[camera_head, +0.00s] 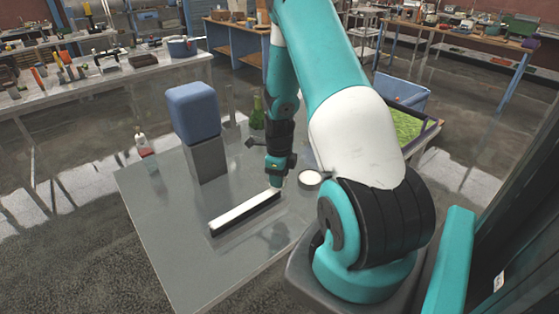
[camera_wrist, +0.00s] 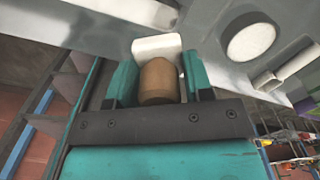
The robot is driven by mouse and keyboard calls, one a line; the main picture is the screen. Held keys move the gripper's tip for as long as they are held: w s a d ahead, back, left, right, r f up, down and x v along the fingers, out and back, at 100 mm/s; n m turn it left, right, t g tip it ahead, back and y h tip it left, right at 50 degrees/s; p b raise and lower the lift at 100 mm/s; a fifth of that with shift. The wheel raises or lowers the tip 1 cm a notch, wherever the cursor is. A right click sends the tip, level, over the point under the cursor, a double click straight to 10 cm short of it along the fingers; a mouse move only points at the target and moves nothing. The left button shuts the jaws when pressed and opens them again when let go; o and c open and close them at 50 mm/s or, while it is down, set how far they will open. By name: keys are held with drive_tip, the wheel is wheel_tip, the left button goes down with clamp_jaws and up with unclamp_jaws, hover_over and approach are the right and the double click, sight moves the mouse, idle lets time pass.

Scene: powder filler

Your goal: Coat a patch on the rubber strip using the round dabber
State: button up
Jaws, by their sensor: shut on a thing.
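The rubber strip (camera_head: 243,214) lies on the grey table, a long narrow bar with a white top and a dark side and near end. My gripper (camera_head: 277,183) is at its far right end, pointing down. In the wrist view my gripper (camera_wrist: 160,82) is shut on the round dabber (camera_wrist: 158,82), which has a brown rounded handle and a white head. The head is close to the strip's end; I cannot tell whether it touches. Part of the strip (camera_wrist: 148,10) shows whitish at the top of the wrist view.
A round white dish (camera_head: 310,178) stands right of my gripper. A blue block (camera_head: 194,112) on a grey stand (camera_head: 207,160), a small red-and-white bottle (camera_head: 143,146) and a green bottle (camera_head: 257,112) stand behind. The table's front left is clear.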

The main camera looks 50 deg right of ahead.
drive_tip(key=shift+r+p, duration=1.3)
drive_tip(key=shift+r, duration=0.85)
drive_tip(key=shift+f, duration=0.1)
